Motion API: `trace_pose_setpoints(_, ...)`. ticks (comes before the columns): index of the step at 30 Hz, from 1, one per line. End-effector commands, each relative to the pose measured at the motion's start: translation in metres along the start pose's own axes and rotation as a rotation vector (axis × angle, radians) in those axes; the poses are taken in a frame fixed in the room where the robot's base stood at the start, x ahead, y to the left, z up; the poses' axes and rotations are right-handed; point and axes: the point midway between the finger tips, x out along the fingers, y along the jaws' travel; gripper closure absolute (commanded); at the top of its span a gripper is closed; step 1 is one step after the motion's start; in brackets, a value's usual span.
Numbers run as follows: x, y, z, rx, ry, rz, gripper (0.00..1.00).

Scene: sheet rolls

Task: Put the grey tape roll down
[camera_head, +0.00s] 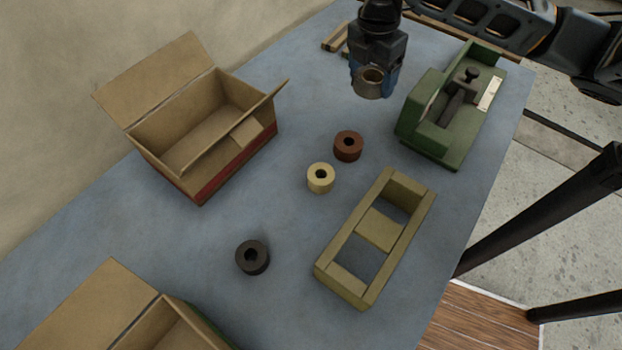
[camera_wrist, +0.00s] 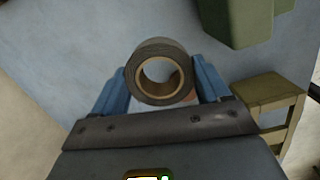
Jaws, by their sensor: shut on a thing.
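The grey tape roll (camera_wrist: 160,52) is held between the two blue fingers of my gripper (camera_wrist: 162,82), with its round hole facing the wrist camera. In the head view the roll (camera_head: 369,94) hangs at the lower end of my gripper (camera_head: 374,80), near the far end of the blue-grey table, left of the green machine. My gripper is shut on the roll. The roll appears to be above the table; the exact gap cannot be told.
A red-brown roll (camera_head: 348,146), a cream roll (camera_head: 320,178) and a black roll (camera_head: 252,257) lie on the table (camera_head: 250,310). A wooden frame (camera_head: 338,289), an open carton (camera_head: 170,170), a second carton (camera_head: 100,300) and the green machine (camera_head: 425,137) stand around them.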

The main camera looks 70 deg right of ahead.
Motion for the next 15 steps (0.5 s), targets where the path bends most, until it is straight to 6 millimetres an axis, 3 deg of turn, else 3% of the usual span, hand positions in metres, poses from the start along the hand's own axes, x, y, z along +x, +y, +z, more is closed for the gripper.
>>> trace_pose_setpoints(15,0.066,-0.005,-0.002,0.020,-0.001,-0.003,0.55)
